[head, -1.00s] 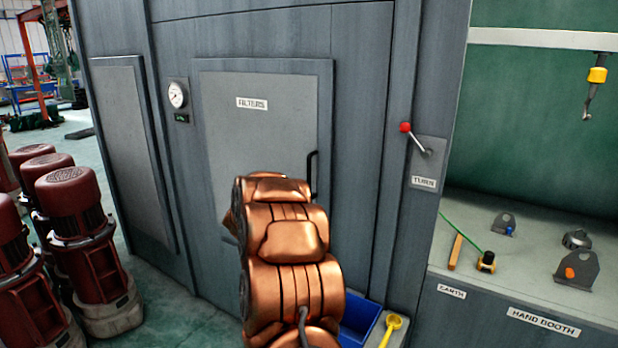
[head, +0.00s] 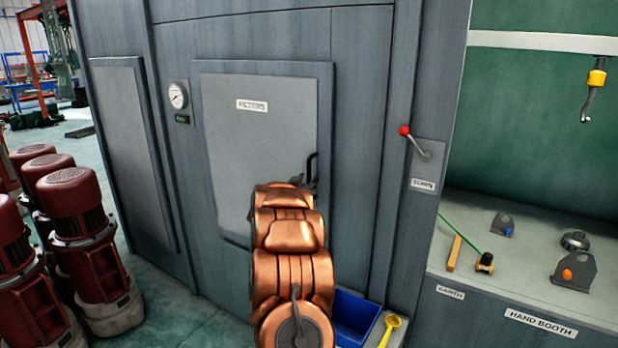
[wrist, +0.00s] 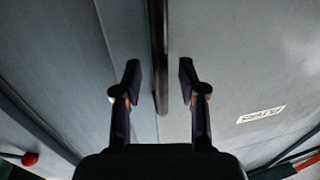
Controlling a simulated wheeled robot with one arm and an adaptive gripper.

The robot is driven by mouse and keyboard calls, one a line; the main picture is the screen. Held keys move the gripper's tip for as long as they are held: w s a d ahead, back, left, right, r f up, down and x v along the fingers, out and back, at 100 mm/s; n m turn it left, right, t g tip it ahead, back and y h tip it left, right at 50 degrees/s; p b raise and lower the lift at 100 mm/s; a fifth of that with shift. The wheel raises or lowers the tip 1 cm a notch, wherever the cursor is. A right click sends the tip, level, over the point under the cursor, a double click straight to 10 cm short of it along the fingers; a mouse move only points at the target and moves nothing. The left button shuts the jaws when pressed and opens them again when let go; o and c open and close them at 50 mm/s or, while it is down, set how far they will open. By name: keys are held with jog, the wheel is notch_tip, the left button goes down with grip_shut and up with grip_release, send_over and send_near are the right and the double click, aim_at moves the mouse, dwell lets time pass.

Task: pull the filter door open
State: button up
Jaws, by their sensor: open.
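The filter door (head: 262,135) is a light grey panel labelled FILTERS, and it sits closed in the grey booth wall. Its dark upright bar handle (head: 313,168) is at the door's right side, partly hidden behind my copper arm. In the wrist view the handle (wrist: 159,50) runs down from the top between the two fingers. My gripper (wrist: 160,80) is open, one finger on each side of the bar, with a gap visible on both sides. The FILTERS label (wrist: 262,114) also shows at right. In the head view my arm hides most of the gripper.
A red-knobbed lever (head: 415,142) is right of the door. A pressure gauge (head: 178,95) is to its left. A blue bin (head: 352,318) and yellow scoop (head: 391,326) stand low beside my arm. Dark red motors (head: 85,235) crowd the left floor. The right bench (head: 520,260) holds small parts.

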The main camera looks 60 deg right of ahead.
jog(key=shift+x, duration=0.95)
jog(key=shift+f, duration=0.1)
grip_shut()
